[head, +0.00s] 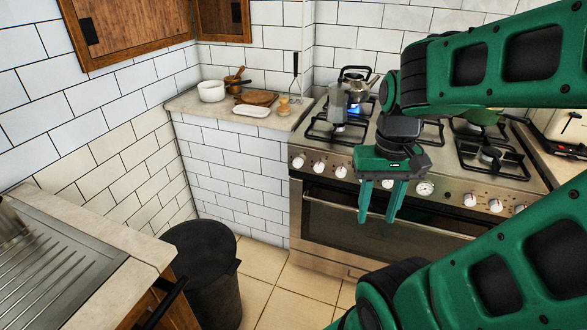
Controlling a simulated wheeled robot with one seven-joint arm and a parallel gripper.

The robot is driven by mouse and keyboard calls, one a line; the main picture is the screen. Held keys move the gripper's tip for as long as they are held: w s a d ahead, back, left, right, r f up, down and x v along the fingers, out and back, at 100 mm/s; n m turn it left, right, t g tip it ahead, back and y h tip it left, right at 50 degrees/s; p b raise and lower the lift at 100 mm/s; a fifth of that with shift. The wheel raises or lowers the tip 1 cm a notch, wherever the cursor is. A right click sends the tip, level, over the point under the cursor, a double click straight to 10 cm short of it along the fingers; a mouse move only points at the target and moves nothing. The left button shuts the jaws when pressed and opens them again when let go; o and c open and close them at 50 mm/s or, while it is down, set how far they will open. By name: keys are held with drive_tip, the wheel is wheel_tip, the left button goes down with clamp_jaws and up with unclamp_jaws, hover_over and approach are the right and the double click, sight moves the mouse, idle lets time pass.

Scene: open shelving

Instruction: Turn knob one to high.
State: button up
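The steel stove (330,188) has a row of white knobs along its front panel. At the left end are the first knob (298,162), a second knob (319,167) and a third knob (341,171). More knobs (470,199) sit at the right, beyond a round dial (425,188). I cannot read any labels, so which is knob one does not show. My green gripper (377,217) points down in front of the panel, right of the third knob. Its two fingers are apart with nothing between them. It hides part of the panel.
A green pan (480,116) sits at the back right. A counter with a white bowl (211,91) and a dark bin (203,275) are to the left.

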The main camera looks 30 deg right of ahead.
drive_tip(key=shift+o, duration=0.4)
drive_tip(key=shift+s+r, duration=0.15)
drive_tip(key=shift+s, duration=0.3)
drive_tip(key=w+d+f+n+g+h, duration=0.25)
drive_tip(key=w+d+f+h, duration=0.45)
drive_tip(key=w+f, duration=0.55)
drive_tip(key=n+t+h, duration=0.6)
drive_tip(key=n+t, duration=0.9)
drive_tip(key=n, duration=0.6)
approach(297, 165)
drive_tip(key=x, duration=0.8)
drive_tip(key=shift+w+d, duration=0.25)
drive_tip(key=shift+w, duration=0.05)
